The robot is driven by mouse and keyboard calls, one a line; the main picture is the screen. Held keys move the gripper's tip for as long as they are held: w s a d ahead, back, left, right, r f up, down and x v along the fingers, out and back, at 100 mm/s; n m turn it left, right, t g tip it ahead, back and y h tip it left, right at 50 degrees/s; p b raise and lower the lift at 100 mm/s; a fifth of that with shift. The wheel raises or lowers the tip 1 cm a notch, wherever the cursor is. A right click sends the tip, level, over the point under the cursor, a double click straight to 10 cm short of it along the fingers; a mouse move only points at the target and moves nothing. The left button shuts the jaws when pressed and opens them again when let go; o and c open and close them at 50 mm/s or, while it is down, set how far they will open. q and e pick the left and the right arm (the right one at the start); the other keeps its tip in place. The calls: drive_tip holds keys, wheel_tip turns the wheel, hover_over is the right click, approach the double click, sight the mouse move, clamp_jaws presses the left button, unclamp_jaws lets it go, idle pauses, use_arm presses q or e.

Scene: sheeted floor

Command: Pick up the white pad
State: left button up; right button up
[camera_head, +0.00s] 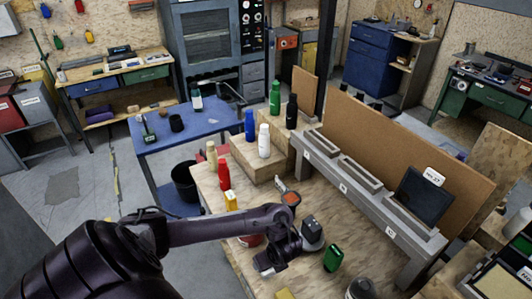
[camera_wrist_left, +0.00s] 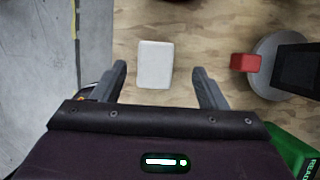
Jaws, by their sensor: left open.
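The white pad (camera_wrist_left: 155,65) is a small, pale, rounded rectangle on the wooden tabletop in the left wrist view. It shows between the two open fingers of my left gripper (camera_wrist_left: 160,70), with a gap on both sides, and nothing is held. In the head view my left gripper (camera_head: 276,262) hangs over the front part of the wooden workbench. I cannot make out the pad there with certainty, as the arm and gripper cover that area. How high the fingers are above the pad is hard to tell. My right gripper does not show.
A green item (camera_head: 333,258) and a dark-topped grey device (camera_head: 312,235) stand right of the gripper. A red block (camera_wrist_left: 245,62) shows right of the pad. Red (camera_head: 223,175), white (camera_head: 264,141) and blue (camera_head: 249,125) bottles stand farther back. The wooden bench (camera_head: 215,197) ends at the left.

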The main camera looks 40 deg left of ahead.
use_arm(q)
drive_tip(key=shift+s+a+f, duration=0.1)
drive_tip(key=shift+s+f, duration=0.05)
drive_tip(key=shift+f, duration=0.2)
drive_tip(key=b+x, duration=0.4)
drive_tip(key=shift+s+f, duration=0.1)
drive_tip(key=shift+f, duration=0.15)
drive_tip(key=shift+r, duration=0.1)
drive_tip(key=c, duration=1.2)
drive_tip(key=shift+o, duration=0.2)
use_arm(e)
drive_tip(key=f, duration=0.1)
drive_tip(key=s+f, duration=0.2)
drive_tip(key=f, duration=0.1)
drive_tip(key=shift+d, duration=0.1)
use_arm(q)
drive_tip(key=shift+r, duration=0.1)
